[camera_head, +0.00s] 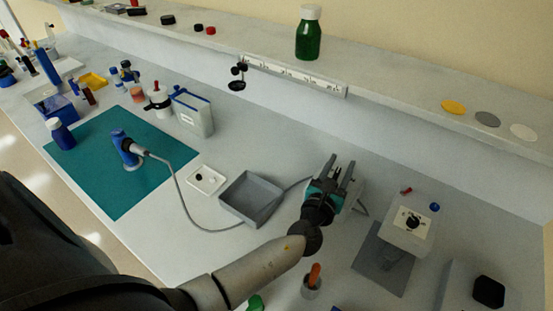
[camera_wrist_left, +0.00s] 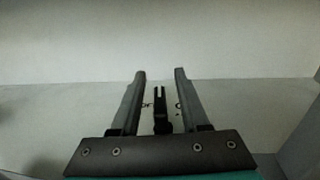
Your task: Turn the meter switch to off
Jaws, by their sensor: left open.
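The meter is mostly hidden behind my left gripper in the head view; a grey edge of it (camera_head: 358,190) shows to the right of the gripper, with a stand leg below. In the left wrist view, the black switch (camera_wrist_left: 160,118) stands upright on a pale face, with partly covered dark lettering beside it. My left gripper (camera_head: 338,167) is open. Its fingers (camera_wrist_left: 160,76) are on either side of the switch in the wrist view, with gaps on both sides; I cannot tell the depth between them. My right gripper is not in view.
A grey tray (camera_head: 250,213) and a cable (camera_head: 184,205) lie left of the gripper. A white device with a black knob (camera_head: 413,222) stands to the right. A cup with an orange-handled tool (camera_head: 314,276) stands in front. A shelf (camera_head: 390,98) runs behind.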

